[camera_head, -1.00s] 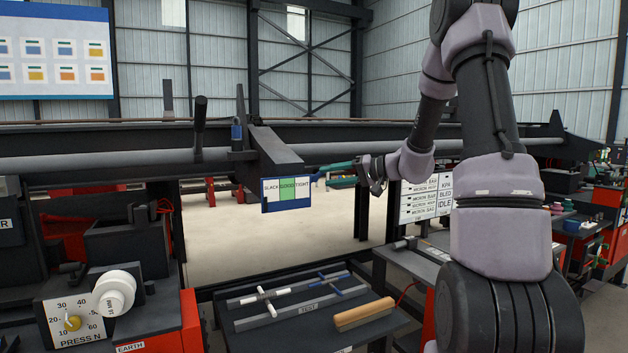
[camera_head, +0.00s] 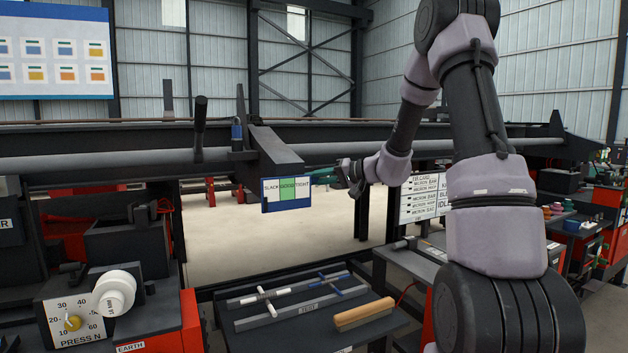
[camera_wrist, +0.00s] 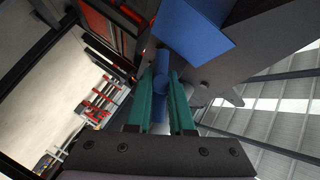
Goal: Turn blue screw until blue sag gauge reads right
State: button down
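The blue sag gauge (camera_head: 286,194) is a blue-edged plate marked SLACK, GOOD in green, and TIGHT. It hangs below the dark beam end in the head view. Its pointer is too small to read. My gripper (camera_head: 326,174) has green fingers and is just right of the gauge, level with its upper part. In the wrist view my gripper (camera_wrist: 163,80) has its fingers apart, one on each side of the blue screw (camera_wrist: 161,84), with its round hub near the fingertips. I cannot tell whether the fingers touch it. The screw is not clear in the head view.
A tray (camera_head: 240,345) with rods and a wooden-handled tool stands below. A press dial (camera_head: 73,322) is at lower left. A white readout board (camera_head: 420,198) stands right of my gripper. The dark beam (camera_head: 100,148) runs across above. Open floor shows behind the gauge.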

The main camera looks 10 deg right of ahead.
jog(key=m+t+y, duration=0.1)
jog(key=m+y, duration=0.1)
jog(key=shift+f+m, duration=0.1)
jog(key=shift+m, duration=0.2)
jog(key=shift+m+t+y, duration=1)
jog(key=shift+m+t, duration=0.1)
jog(key=shift+m, duration=0.6)
jog(key=c, duration=0.8)
grip_release()
jog(key=shift+s+d, duration=0.1)
